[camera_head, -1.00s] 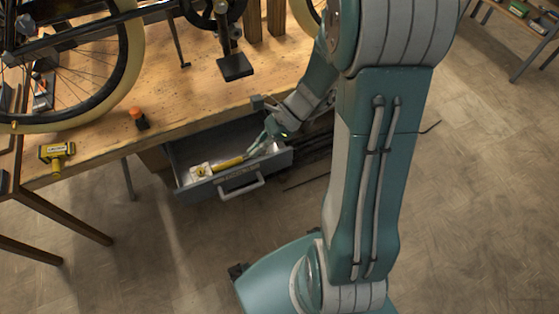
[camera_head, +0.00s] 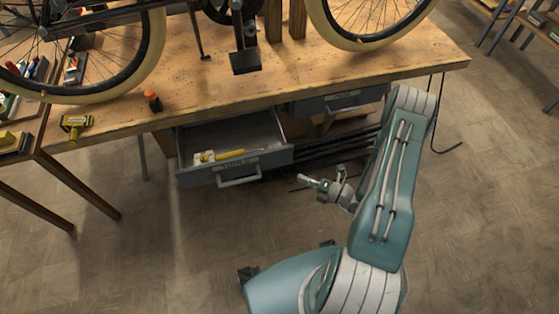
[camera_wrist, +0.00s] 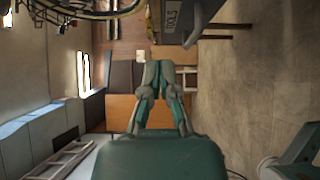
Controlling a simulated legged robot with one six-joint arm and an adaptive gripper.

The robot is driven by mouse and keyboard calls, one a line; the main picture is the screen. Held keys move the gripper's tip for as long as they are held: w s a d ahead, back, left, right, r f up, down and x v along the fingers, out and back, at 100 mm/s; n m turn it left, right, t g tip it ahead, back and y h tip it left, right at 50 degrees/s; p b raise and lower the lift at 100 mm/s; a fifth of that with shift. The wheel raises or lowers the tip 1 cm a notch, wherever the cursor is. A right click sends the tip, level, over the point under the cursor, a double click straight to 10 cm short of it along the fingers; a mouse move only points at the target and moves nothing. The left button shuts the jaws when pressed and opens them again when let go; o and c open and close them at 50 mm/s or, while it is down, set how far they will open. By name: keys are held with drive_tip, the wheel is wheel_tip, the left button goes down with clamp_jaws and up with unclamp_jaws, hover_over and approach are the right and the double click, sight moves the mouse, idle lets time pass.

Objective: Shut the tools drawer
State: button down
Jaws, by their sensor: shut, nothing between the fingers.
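The tools drawer (camera_head: 190,177) is pulled open under the workbench, with a grey front and a pale bar handle (camera_head: 240,180). A yellow-handled tool (camera_head: 228,155) and a small white-and-yellow item lie inside it. In the wrist view the drawer front (camera_wrist: 188,22) with its TOOLS label is at the top, above and to the right of my fingers. My gripper (camera_head: 304,179) is shut and empty, to the right of the drawer front and apart from it. Its closed fingers (camera_wrist: 165,68) also show in the wrist view.
Another grey drawer (camera_head: 340,103) sits under the bench to the right. Dark bars (camera_head: 325,152) lie beneath it. A yellow tool (camera_head: 75,124) and an orange-capped item (camera_head: 153,101) are on the bench. The floor in front is clear.

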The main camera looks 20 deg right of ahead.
approach(265, 154)
drive_tip(key=shift+m+h, duration=0.3)
drive_tip(key=x, duration=0.4)
drive_tip(key=s+a+x, duration=0.1)
drive_tip(key=x, duration=0.1)
drive_tip(key=shift+w, duration=0.7)
drive_tip(key=shift+w, duration=0.1)
